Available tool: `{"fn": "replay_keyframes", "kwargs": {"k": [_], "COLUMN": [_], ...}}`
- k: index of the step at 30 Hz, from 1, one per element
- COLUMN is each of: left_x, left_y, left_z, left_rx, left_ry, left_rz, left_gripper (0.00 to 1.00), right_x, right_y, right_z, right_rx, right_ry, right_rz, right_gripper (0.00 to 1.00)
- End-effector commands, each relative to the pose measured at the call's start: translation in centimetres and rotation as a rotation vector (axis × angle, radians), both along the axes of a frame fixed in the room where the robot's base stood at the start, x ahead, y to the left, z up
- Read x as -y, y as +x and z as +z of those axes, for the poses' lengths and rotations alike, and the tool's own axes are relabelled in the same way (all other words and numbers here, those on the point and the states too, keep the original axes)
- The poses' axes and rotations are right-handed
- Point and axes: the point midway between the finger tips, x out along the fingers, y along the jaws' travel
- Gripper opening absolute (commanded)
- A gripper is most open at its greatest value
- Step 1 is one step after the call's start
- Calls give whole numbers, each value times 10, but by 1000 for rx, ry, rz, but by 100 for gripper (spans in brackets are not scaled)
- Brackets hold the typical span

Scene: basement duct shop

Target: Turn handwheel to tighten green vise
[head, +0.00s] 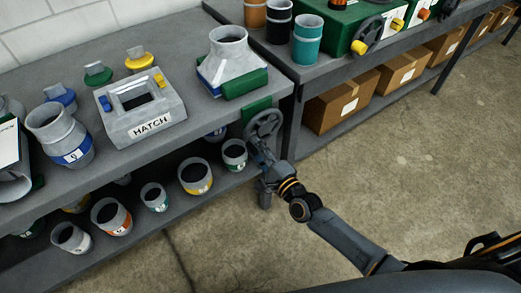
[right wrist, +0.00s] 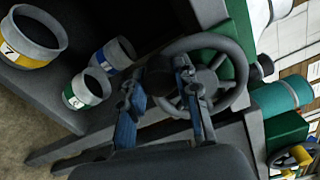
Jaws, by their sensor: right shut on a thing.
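The green vise (head: 257,107) is mounted at the front edge of the bench, near its right end. Its grey spoked handwheel (head: 265,124) faces outward from the bench edge. The handwheel (right wrist: 221,98) also fills the middle of the right wrist view, with the green vise body (right wrist: 238,38) behind it. My right gripper (head: 260,150) is at the lower side of the wheel. In the right wrist view my right gripper (right wrist: 160,82) has its fingers on both sides of a dark part at the wheel's rim and is shut on it. My left gripper is not in view.
A grey duct transition (head: 228,55) with a green block (head: 245,83) beside it stands above the vise. A HATCH piece (head: 140,108) is to its left. Several round collars sit on the lower shelf (head: 120,240). Open concrete floor (head: 400,160) lies to the right.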

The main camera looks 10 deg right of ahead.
Motion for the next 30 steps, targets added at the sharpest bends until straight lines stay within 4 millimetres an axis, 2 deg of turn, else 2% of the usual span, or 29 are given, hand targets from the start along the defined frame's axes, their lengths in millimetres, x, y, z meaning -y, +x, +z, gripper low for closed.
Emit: {"fn": "replay_keyframes", "kwargs": {"k": [1, 15, 30], "left_x": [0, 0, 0], "left_y": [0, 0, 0], "left_z": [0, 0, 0], "left_rx": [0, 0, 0], "left_ry": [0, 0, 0], "left_rz": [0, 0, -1], "left_gripper": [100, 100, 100], "right_x": [-3, -9, -9], "right_y": [0, -2, -1], "right_z": [6, 27, 36], "right_rx": [-9, -135, -181], "right_ry": [48, 397, 525], "right_rz": [2, 2, 3], "right_gripper": [0, 0, 0]}}
